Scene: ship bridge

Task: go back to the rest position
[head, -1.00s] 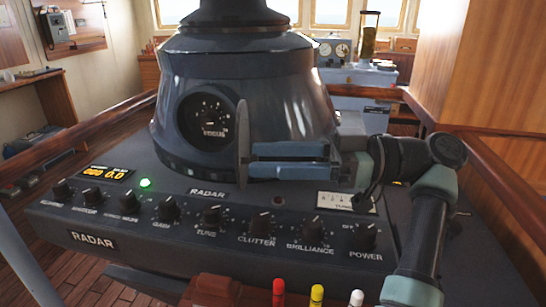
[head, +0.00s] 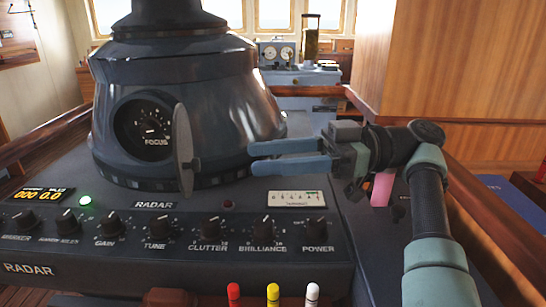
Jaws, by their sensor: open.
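My gripper (head: 252,159) is open and empty, with its two blue fingers pointing left. It hangs above the right part of the radar console (head: 75,240), in front of the radar's dark conical housing (head: 215,100). The round cover (head: 183,150) of the focus dial (head: 143,128) stands swung open to the left of the fingertips, apart from them. My arm reaches in from the lower right.
A row of knobs, with the power knob (head: 317,230) at its right end, lines the console front. A green lamp (head: 85,201) is lit. Red, yellow and white-tipped sticks (head: 273,294) stand at the front edge. Wooden rails and a wooden cabinet (head: 470,60) bound the right.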

